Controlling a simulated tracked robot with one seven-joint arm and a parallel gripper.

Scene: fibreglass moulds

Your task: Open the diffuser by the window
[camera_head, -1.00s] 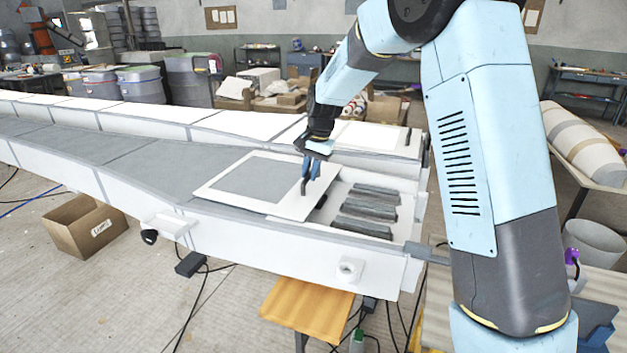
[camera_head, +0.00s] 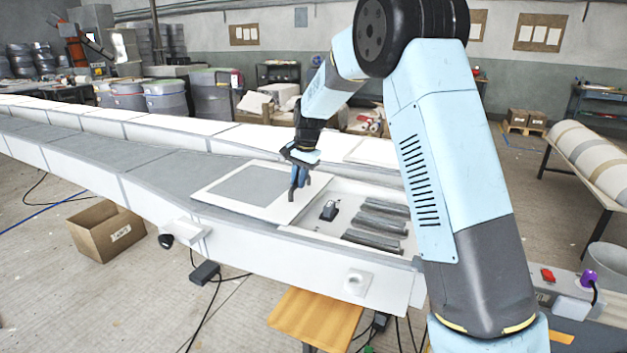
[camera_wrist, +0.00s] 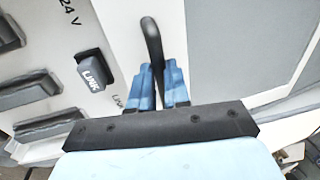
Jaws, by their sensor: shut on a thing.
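The diffuser is a flat panel with a white frame and grey middle (camera_head: 250,184), lying on top of the long white housing. In the wrist view its grey and white face (camera_wrist: 215,45) fills the right side. A dark curved handle (camera_wrist: 152,38) stands up at its near edge. My gripper (camera_head: 297,182) is shut on this handle, and its blue fingers (camera_wrist: 160,88) close around it in the wrist view. Right of the panel an open bay (camera_head: 318,226) shows several grey bars (camera_head: 375,222) and a small dark block marked LINK (camera_wrist: 93,72).
The long housing (camera_head: 150,160) runs to the far left. A white wall fitting (camera_head: 357,282) sits on its front side. An orange stool (camera_head: 315,318) and a cardboard box (camera_head: 105,230) stand on the floor in front. The grey top left of the panel is clear.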

